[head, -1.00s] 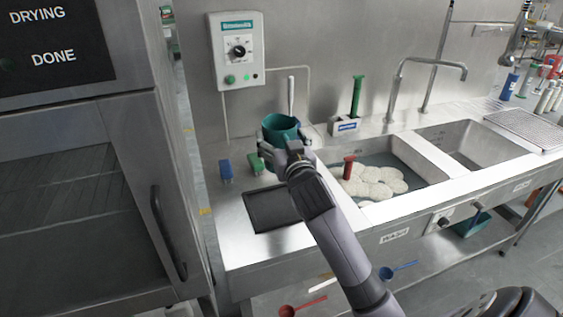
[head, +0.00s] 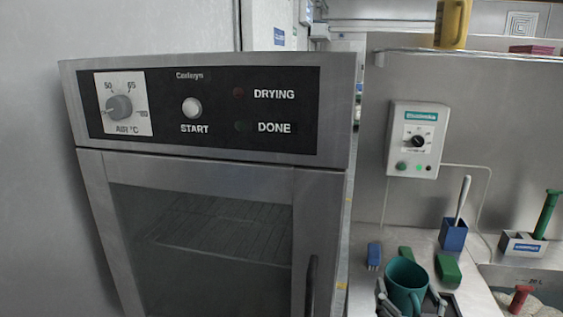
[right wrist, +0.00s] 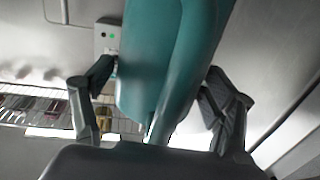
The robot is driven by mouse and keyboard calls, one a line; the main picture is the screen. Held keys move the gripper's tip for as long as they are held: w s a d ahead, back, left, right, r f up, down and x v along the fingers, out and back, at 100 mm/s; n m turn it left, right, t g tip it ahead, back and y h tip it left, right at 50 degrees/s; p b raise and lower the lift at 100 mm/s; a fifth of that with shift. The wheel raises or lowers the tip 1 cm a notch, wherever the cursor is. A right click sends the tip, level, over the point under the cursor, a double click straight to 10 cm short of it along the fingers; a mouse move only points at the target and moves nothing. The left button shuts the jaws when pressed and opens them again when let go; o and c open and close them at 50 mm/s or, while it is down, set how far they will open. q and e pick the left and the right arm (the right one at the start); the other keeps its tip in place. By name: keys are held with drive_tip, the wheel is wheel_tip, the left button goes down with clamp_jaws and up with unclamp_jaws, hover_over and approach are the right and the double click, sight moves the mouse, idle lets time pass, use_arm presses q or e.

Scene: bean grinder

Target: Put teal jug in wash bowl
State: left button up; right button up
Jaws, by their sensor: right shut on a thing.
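The teal jug (head: 406,280) is upright at the bottom right of the head view, its open top showing. My right gripper (head: 412,305) is shut on it, with a finger on either side. In the right wrist view the jug (right wrist: 165,60) fills the middle between the fingers of the same gripper (right wrist: 155,100). Only a corner of the wash bowl (head: 545,285) shows at the lower right edge, with pale foam and a red-handled thing (head: 520,298) in it. My left gripper is not in view.
A drying cabinet (head: 210,170) with a door handle stands at the left. On the steel counter are a blue holder with a brush (head: 454,233), green blocks (head: 447,268), a blue brush (head: 374,255) and a caddy (head: 522,244) with a green-handled tool. A control box (head: 415,140) hangs on the wall.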

drive_tip(key=s+a+f+y, duration=0.1)
drive_tip(key=s+a+f, duration=0.2)
drive_tip(key=s, duration=0.5)
drive_tip(key=s+a+f+n, duration=0.1)
drive_tip(key=s+a+f, duration=0.2)
drive_tip(key=s, duration=0.5)
drive_tip(key=shift+s+a+f+y, duration=0.2)
drive_tip(key=shift+a+f+y, duration=0.1)
drive_tip(key=shift+y, duration=0.1)
